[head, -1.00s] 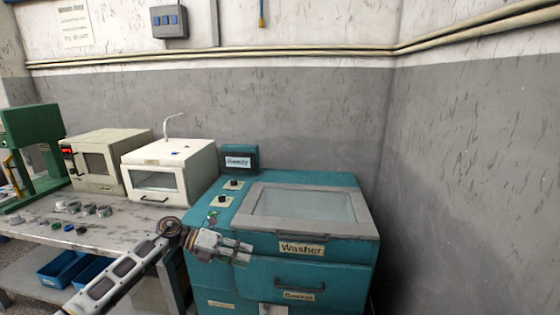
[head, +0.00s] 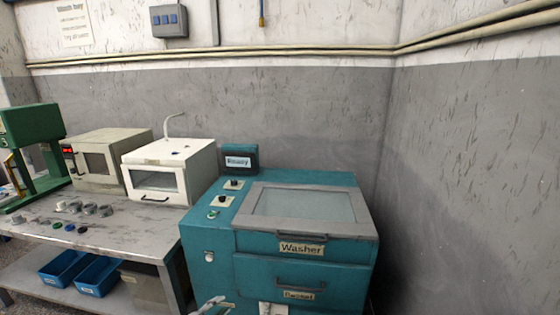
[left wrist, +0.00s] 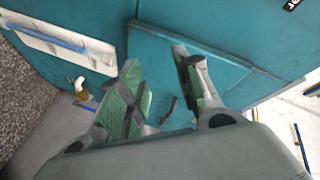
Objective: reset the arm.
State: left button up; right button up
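My left gripper (head: 210,304) shows only as a small grey part at the bottom edge of the head view, low in front of the teal washer (head: 212,282). In the left wrist view my left gripper (left wrist: 158,78) has its two green-padded fingers spread apart. No object shows held between them, and the teal front panel (left wrist: 240,72) lies beyond. The rest of my left arm is out of the head view.
The washer's lid (head: 303,205) is down, and its drawer handle (head: 301,284) sticks out. A workbench (head: 125,233) with small metal parts stands left, with blue bins (head: 97,278) below. A white oven (head: 172,171) stands on it. Walls close off the back and right.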

pick_arm(q)
jog(key=s+a+f+n+g+y, duration=0.2)
jog(key=s+a+f+n+y, duration=0.1)
jog(key=s+f, duration=0.55)
jog(key=s+a+f+n+g+y, duration=0.1)
jog(key=s+a+f+n+y, duration=0.2)
jog(key=s+f, duration=0.5)
jog(key=s+a+f+n+g+y, duration=0.2)
jog(key=s+a+f+n, duration=0.15)
jog(key=s+f, duration=0.5)
jog(key=s+f+n+g, duration=0.2)
jog(key=s+f, duration=0.4)
jog(key=s, duration=0.9)
jog(key=s+f+n+g+y, duration=0.1)
jog(key=s+f+n+g, duration=0.2)
jog(key=s, duration=1.3)
notch_tip(320, 180, down, 4)
jog(key=shift+s+f+n+g+y+p, duration=0.15)
jog(key=shift+s+n+g+y+p, duration=0.2)
jog(key=shift+g, duration=0.65)
jog(key=shift+w, duration=0.15)
